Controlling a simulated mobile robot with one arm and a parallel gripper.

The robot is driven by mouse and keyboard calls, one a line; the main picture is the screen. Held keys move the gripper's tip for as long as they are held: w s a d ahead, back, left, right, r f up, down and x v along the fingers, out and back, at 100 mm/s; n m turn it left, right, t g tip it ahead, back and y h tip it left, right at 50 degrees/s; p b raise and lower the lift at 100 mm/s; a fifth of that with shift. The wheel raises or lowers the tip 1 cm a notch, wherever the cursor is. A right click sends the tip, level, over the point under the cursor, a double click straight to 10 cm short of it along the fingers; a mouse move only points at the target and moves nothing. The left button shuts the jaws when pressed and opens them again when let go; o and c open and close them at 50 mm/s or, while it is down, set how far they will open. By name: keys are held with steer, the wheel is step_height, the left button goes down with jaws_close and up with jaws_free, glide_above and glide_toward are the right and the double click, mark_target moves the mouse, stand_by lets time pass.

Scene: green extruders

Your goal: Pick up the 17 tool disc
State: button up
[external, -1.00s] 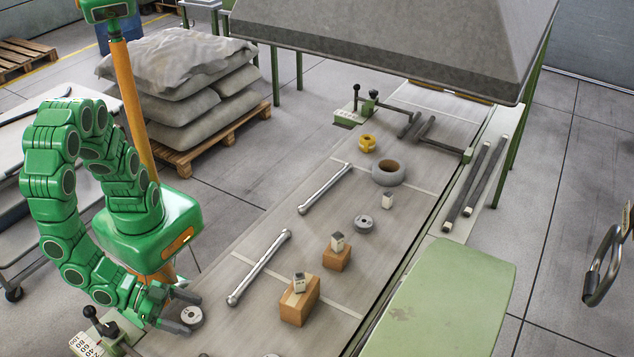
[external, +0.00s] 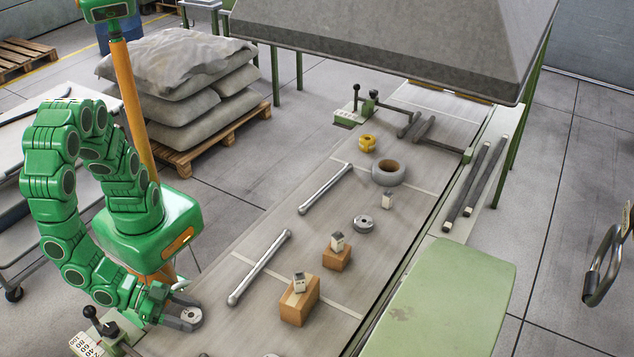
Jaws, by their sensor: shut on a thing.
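A small grey metal disc with a central hole (external: 190,315) is at the left edge of the long grey table, near the front. My gripper (external: 186,314) has its dark fingers around this disc and is shut on it. The disc appears to be at table height; I cannot tell whether it touches the surface. No number is readable on it. A similar grey disc (external: 364,224) lies farther up the table, beyond the wooden blocks.
Two metal rods (external: 260,267) lie along the table's left side. Two wooden blocks (external: 299,303) carry small white pieces. A lever mount (external: 106,333) stands close to my gripper. A grey ring (external: 388,172) and a yellow piece (external: 367,143) are farther back.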

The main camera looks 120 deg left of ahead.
mark_target(186, 314)
step_height(186, 314, up, 10)
stand_by(0.9)
